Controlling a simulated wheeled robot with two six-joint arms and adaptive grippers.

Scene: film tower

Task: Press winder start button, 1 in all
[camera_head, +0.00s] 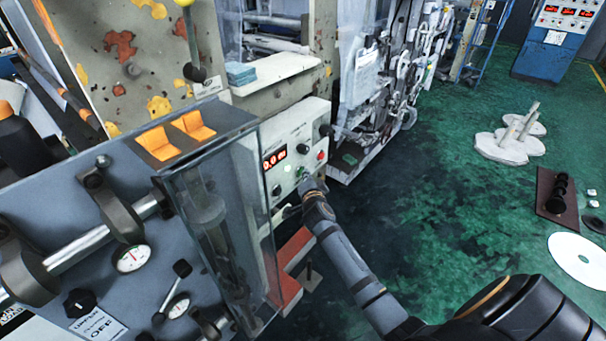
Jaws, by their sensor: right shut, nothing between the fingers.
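The winder's white control panel (283,160) stands in the middle of the view. It carries a red digital display (274,158), a red button (320,155), a small green button (300,172) and several black knobs. I cannot read any label naming the start button. My right gripper (312,186) is shut and empty, with its tip close to the panel's lower right, just below and right of the green button. I cannot tell whether it touches the panel. My left gripper is not in view.
A clear guard (215,230) and a grey machine with shafts and gauges fill the left. A white shelf (275,74) juts out above the panel. A red block (290,265) lies below it. Green floor (430,200) at right is mostly open, with white discs (508,145) on it.

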